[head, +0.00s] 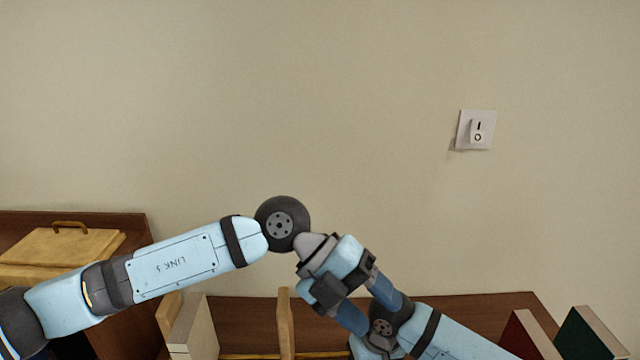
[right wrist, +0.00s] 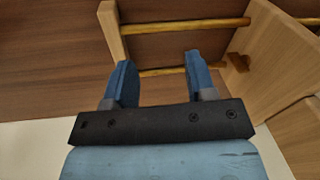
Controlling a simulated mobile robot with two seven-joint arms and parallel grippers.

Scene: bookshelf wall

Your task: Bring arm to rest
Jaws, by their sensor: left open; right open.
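My left arm (head: 175,268) reaches in from the left, and its gripper (head: 380,314) points down to the right. Its two blue fingers are apart, with no object seen between them. In the head view the left fingers overlap my right arm (head: 455,338), which comes in from the lower right; I cannot tell whether they touch. My right gripper (right wrist: 159,62) shows in the right wrist view with its two blue fingers apart and empty. Beyond it is a wooden rack with rails (right wrist: 185,25).
A wooden box with a handle (head: 62,245) stands at the left. A cream book (head: 195,328), a wooden upright (head: 285,322), a red book (head: 527,338) and a green book (head: 588,335) are low in the head view. A light switch (head: 475,130) is on the otherwise bare wall.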

